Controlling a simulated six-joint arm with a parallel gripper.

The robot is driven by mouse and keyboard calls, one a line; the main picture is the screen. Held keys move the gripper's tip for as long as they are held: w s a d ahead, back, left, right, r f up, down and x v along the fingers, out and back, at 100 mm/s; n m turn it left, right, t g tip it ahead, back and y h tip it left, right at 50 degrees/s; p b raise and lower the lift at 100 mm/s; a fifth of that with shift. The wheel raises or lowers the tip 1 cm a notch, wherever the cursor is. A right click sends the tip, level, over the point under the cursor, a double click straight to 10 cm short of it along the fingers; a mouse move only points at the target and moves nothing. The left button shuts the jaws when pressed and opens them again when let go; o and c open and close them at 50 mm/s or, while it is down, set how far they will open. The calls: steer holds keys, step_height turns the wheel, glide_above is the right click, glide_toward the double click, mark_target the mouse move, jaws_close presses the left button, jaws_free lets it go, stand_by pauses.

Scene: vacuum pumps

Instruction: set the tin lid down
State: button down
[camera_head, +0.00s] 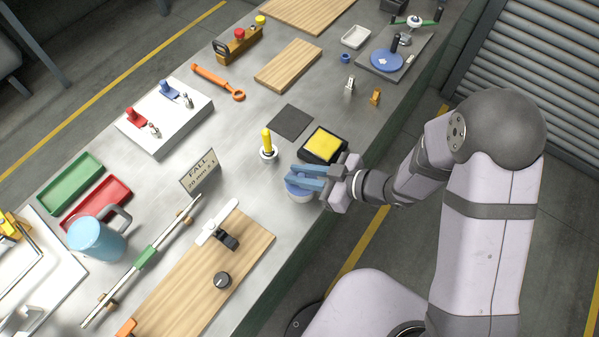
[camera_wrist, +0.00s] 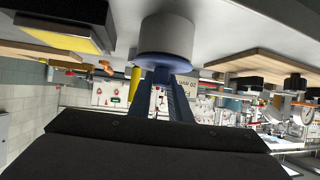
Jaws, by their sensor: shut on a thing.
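In the wrist view the tin (camera_wrist: 167,32) shows as a pale cylinder on the bench. My gripper (camera_head: 300,179) has its blue fingers at the tin's top, shut on the tin lid (camera_wrist: 163,61), a bluish disc mostly hidden by the fingers. The lid lies at or just over the tin's rim; I cannot tell whether it is fully seated.
A yellow-handled tool (camera_head: 267,144) stands upright close by. A black tray with a yellow pad (camera_head: 323,145) is just beyond my gripper. A dark square mat (camera_head: 290,122) lies bare. A wooden board with a black knob (camera_head: 190,285) lies at the lower left.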

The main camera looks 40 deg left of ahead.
steer(key=shift+f, duration=0.25)
steer(key=c, duration=1.6)
jaws_free()
steer(key=shift+o, duration=0.2)
steer(key=c, duration=0.4)
steer(key=shift+d+r, duration=0.1)
steer(key=shift+w+d+r+p, duration=0.15)
steer(key=shift+d+r+p, duration=0.25)
steer(key=shift+d, duration=0.2)
steer(key=shift+d, duration=0.1)
